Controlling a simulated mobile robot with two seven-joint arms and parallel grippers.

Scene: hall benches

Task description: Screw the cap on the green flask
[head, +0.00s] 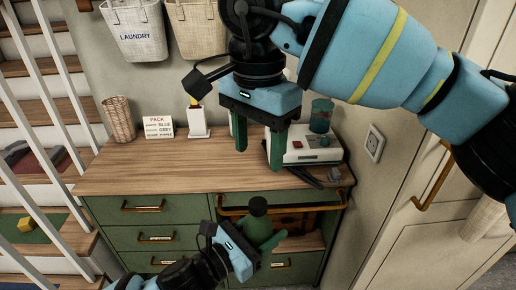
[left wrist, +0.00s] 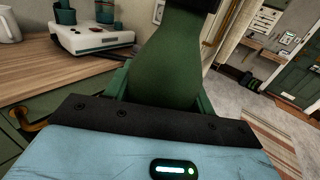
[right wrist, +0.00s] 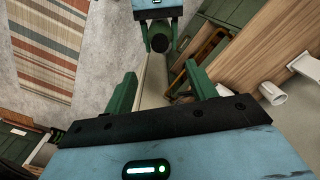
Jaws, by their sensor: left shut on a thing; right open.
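The right wrist view shows the dark round top (right wrist: 160,43) between the left fingers. My right gripper (head: 258,152) is open and empty, pointing down above the dresser top. It is higher than the flask and apart from it.
The wooden dresser top (head: 160,170) holds a white device (head: 305,148) with a teal jar (head: 321,115), a sign (head: 158,126), a wicker cup (head: 118,118) and a white holder (head: 198,122). A wall and door stand close on the right.

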